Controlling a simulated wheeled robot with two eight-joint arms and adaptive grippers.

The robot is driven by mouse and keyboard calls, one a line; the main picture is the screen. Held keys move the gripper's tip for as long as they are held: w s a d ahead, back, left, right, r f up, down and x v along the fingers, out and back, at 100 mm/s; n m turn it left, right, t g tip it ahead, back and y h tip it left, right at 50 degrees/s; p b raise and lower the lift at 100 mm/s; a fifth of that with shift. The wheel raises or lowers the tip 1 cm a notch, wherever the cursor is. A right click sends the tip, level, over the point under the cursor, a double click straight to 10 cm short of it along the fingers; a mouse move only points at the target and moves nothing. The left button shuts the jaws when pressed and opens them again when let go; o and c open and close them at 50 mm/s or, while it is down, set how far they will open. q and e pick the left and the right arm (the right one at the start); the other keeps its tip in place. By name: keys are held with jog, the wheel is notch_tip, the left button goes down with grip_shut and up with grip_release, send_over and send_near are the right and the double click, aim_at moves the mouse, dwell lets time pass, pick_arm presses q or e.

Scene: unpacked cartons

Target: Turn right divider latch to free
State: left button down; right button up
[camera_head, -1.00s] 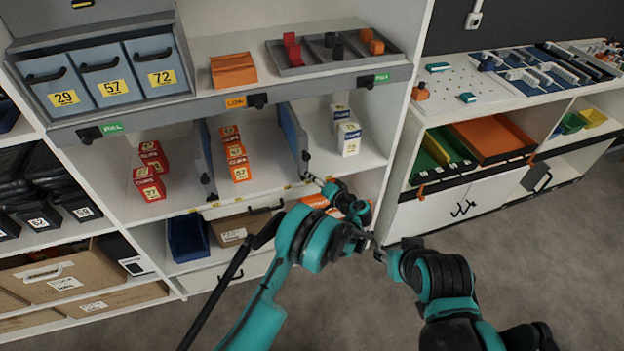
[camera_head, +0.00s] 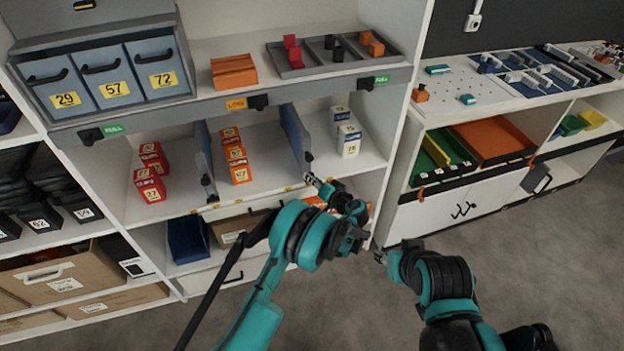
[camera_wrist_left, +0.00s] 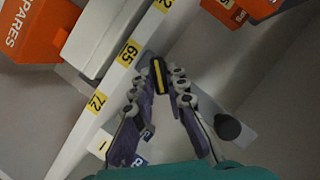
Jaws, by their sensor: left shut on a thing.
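The right divider (camera_head: 296,135) is a blue-grey upright panel on the middle shelf, with a dark latch (camera_head: 308,157) at its front end. My left gripper (camera_head: 314,180) is at the shelf's front edge just below that end. In the left wrist view my left gripper (camera_wrist_left: 160,77) has its fingertips closed around a small black piece with a yellow bar, which appears to be the latch's handle. A round black knob (camera_wrist_left: 227,127) stands beside the right finger. The latch's exact angle is hard to tell. My right gripper (camera_head: 380,257) is in front of the shelving, away from the latch; its fingers are too small to read.
White cartons (camera_head: 348,138) stand right of the divider, and orange-red cartons (camera_head: 237,157) stand left of it. The left divider (camera_head: 204,165) has a similar dark latch. A blue bin (camera_head: 188,239) sits below. Floor at the right is open.

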pick_arm(q)
jog(key=shift+s+a+f+n+h, duration=0.1)
jog(key=shift+n+h, duration=0.85)
jog(key=shift+n, duration=0.5)
jog(key=shift+a+n+h, duration=0.1)
jog(key=shift+n+h, duration=0.85)
jog(key=shift+n, duration=0.5)
jog(key=c, duration=1.5)
grip_release()
jog(key=shift+f, duration=0.1)
jog(key=shift+c, duration=0.2)
jog(key=v, duration=1.2)
